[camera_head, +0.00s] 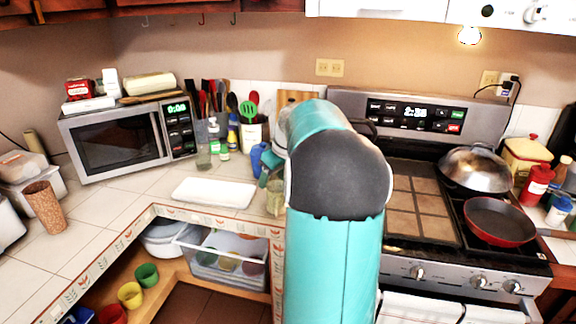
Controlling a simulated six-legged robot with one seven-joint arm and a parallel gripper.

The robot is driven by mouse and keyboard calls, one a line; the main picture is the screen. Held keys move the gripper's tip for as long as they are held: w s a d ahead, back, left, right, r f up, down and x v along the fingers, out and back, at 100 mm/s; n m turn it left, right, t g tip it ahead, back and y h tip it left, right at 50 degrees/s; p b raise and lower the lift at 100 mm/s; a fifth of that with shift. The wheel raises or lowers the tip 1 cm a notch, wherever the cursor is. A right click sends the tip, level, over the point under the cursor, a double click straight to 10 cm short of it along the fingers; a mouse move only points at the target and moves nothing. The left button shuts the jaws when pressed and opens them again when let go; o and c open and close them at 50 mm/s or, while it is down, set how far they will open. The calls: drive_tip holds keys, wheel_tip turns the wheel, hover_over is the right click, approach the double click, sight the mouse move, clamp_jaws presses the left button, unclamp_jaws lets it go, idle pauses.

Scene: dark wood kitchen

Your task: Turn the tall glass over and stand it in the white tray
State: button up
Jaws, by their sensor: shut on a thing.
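The white tray (213,192) lies flat on the tiled counter in front of the microwave, and its visible surface is empty. My gripper (271,180) is just right of the tray, largely hidden behind my own teal arm. It is shut on the tall glass (275,198), a see-through, brownish-looking shape at the tray's right side. Only part of the glass shows. I cannot tell which end is up or whether it touches the counter.
The microwave (131,139) stands behind the tray. A small clear glass (203,156), bottles and a utensil holder (254,132) stand at the back. A brown patterned cup (43,206) is at left. The stove with a red pan (499,221) is at right. Counter left of the tray is clear.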

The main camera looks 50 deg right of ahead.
drive_tip(key=w+a+f, duration=0.5)
drive_tip(key=a+f, duration=0.3)
drive_tip(key=a, duration=0.6)
drive_tip(key=w+a+f, duration=0.6)
drive_tip(key=a+f, duration=0.2)
drive_tip(key=a, duration=0.6)
drive_tip(key=w+a+f, duration=0.6)
drive_tip(key=a+f, duration=0.2)
drive_tip(key=a, duration=0.6)
drive_tip(key=shift+a+f+n, duration=0.35)
drive_tip(key=shift+f+n, duration=0.05)
